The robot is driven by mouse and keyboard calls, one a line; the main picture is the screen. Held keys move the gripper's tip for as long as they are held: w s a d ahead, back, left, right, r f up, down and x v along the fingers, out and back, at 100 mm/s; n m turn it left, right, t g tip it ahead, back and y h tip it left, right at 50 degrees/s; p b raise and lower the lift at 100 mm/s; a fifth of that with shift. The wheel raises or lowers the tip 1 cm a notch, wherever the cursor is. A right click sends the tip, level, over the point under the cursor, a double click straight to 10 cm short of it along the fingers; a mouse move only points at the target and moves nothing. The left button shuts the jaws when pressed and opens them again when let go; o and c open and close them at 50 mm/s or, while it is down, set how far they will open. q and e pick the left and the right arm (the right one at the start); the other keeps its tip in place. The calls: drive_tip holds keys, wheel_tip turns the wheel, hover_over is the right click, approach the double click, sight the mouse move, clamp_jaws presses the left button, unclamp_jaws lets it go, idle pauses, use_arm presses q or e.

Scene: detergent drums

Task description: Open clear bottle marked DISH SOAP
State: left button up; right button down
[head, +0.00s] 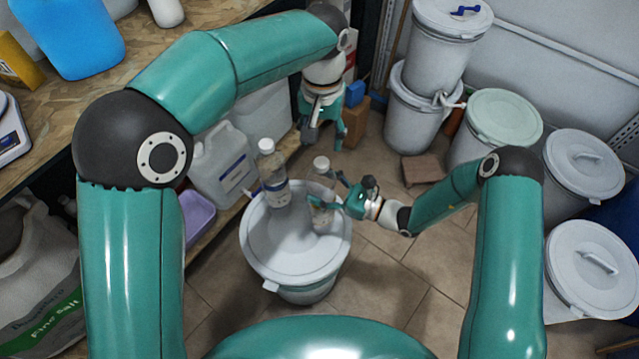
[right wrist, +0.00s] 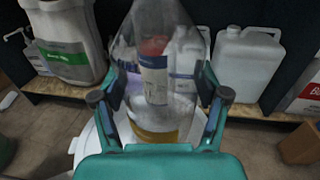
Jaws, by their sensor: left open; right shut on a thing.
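Two clear bottles with white caps stand on the white drum (head: 255,245) in the head view. My right gripper (head: 327,189) is shut around the body of the right-hand clear bottle (head: 321,187), which stands upright. In the right wrist view this bottle (right wrist: 185,22) is between the fingers of my right gripper (right wrist: 160,97), with amber at its base and its cap out of frame. The left-hand bottle (head: 273,172) stands apart from it. The label lettering is too small to read. My left gripper (head: 324,138) is open and empty, above and behind the held bottle's cap (head: 321,163).
A whitish jug (head: 222,160) and a purple tub (head: 198,215) are on the low shelf at the left. Stacked white drums (head: 430,85) and several lidded drums line the right. A cardboard box (head: 355,122) stands behind.

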sight(321, 162)
use_arm(q)
drive_tip(key=m, duration=1.3)
drive_tip(key=shift+m, duration=0.3)
drive_tip(key=m, duration=0.8)
drive_tip(key=shift+r+m, duration=0.1)
drive_tip(key=shift+m, duration=0.2)
drive_tip(key=m, duration=1.3)
drive_tip(key=shift+w+f+m, duration=0.1)
drive_tip(key=shift+f+m, duration=0.2)
drive_tip(key=shift+f, duration=3.8)
drive_tip(key=shift+c, duration=0.4)
